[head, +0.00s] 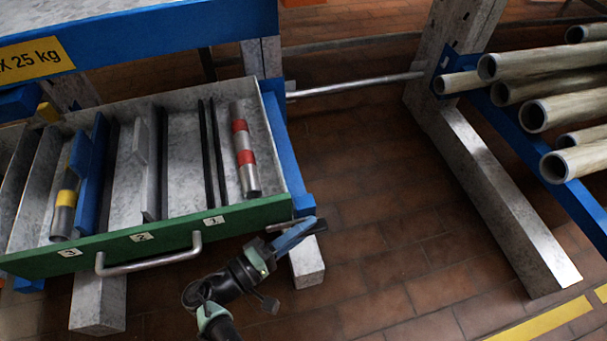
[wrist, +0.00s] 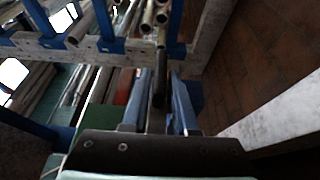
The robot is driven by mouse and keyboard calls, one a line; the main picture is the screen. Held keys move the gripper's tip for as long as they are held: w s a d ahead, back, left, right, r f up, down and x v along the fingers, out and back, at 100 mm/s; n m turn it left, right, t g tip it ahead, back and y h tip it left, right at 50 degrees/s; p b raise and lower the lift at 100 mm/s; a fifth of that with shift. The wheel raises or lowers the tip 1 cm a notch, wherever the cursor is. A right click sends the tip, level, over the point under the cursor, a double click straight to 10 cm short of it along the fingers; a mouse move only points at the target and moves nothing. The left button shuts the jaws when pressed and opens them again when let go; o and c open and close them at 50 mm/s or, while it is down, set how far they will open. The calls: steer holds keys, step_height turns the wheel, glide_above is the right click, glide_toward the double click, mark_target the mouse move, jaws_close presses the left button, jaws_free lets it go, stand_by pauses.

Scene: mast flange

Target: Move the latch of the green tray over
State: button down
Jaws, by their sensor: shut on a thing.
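The green tray (head: 150,240) is a drawer with a green front, a grey bow handle (head: 150,262) and number plates 1, 2 and 3. Its latch (head: 279,226) is a thin grey metal bar at the right end of the green front. My gripper (head: 308,226) is at that right corner, its blue fingers closed around the latch, and hides its outer part. In the wrist view a thin dark bar (wrist: 160,72) stands between the two fingers (wrist: 161,85). The exact contact is dark there.
Inside the tray lie a tube with red bands (head: 243,150) and one with a yellow band (head: 65,208), between dividers. A blue-edged shelf (head: 150,35) hangs above. A rack of pipes (head: 545,85) and a grey post foot (head: 500,205) stand right. The floor between is clear.

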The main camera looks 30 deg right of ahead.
steer(key=shift+d, duration=0.1)
steer(key=c, duration=0.8)
jaws_free()
steer(key=shift+c, duration=0.2)
steer(key=shift+a, duration=0.55)
steer(key=s+a, duration=0.1)
steer(key=a, duration=1)
steer(key=shift+s+a, duration=0.25)
steer(key=shift+a, duration=0.15)
steer(key=shift+f, duration=0.1)
